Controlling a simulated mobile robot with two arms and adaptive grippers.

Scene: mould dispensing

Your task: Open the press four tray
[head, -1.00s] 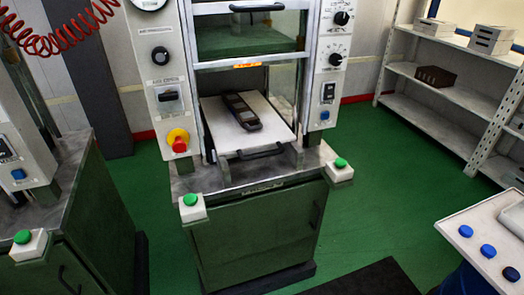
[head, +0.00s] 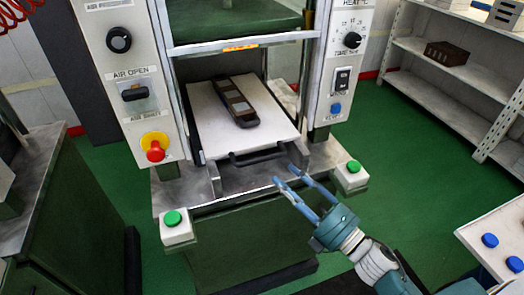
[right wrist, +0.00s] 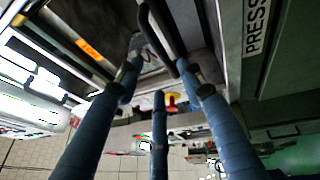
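The press tray (head: 205,115) is a white plate in the press opening, with a black handle (head: 258,156) along its front edge. A dark mould (head: 236,100) with several lighter squares lies on the plate. My right gripper (head: 285,178) is open and empty, just in front of and slightly right of the handle, fingers pointing toward the press. In the right wrist view the black handle (right wrist: 160,38) shows close beyond the spread blue fingers; I cannot tell whether they touch it. My left gripper is not in view.
Green buttons stand on the press's front corners, left (head: 174,222) and right (head: 352,172). A red knob (head: 155,151) is on the left panel. A second machine (head: 50,200) stands left, shelving (head: 455,85) at back right, and a table with blue buttons (head: 490,240) at lower right.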

